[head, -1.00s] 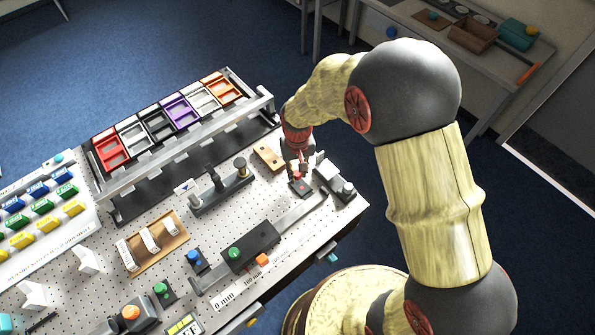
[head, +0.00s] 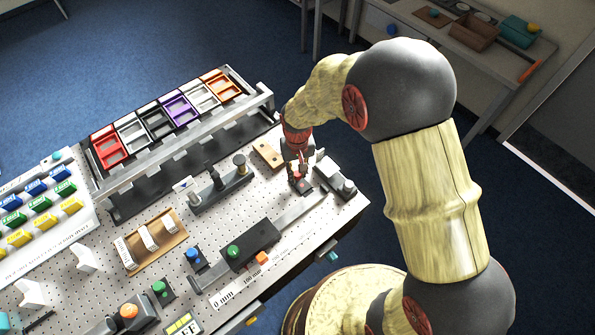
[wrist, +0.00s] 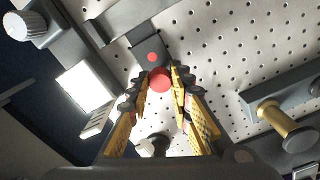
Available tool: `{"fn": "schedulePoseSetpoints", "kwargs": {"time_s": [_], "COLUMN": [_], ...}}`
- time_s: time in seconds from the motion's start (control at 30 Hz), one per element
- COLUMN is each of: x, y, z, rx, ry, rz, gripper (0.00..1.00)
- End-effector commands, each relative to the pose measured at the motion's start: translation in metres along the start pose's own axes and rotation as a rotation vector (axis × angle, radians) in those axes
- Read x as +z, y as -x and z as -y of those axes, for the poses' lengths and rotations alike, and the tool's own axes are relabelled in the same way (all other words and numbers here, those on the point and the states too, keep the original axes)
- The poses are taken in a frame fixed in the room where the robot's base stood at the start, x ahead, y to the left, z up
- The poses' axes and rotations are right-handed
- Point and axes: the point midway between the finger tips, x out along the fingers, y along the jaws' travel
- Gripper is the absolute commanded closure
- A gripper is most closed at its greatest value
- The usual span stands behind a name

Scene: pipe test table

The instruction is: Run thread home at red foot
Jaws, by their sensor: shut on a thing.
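My gripper (head: 299,179) points down near the right end of the perforated table. In the wrist view its two yellow-sided fingers (wrist: 160,95) are shut on a round red piece (wrist: 159,79). A dark block with a red dot (wrist: 151,52) lies just beyond the fingertips; this is the red-marked foot. In the head view the dark foot (head: 303,188) shows only partly beneath my gripper. The fingers hide the underside of the red piece, so I cannot tell how deep any thread sits.
A grey device with a knob (head: 338,180) stands close right of my gripper. A rail with upright posts (head: 220,190) stands to the left. A wooden block (head: 267,155) lies behind. A slide with a black carriage (head: 250,245) runs in front. Coloured trays (head: 157,123) line the back.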

Motion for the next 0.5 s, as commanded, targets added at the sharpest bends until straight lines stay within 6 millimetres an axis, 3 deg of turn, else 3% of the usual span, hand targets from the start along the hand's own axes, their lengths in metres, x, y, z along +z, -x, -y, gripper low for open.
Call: {"fn": "schedulePoseSetpoints", "kwargs": {"time_s": [0.5], "x": [-0.0001], "y": [-0.0099], "z": [0.0001], "rx": [0.0], "ry": [0.0], "rz": [0.0], "gripper": [0.96]}}
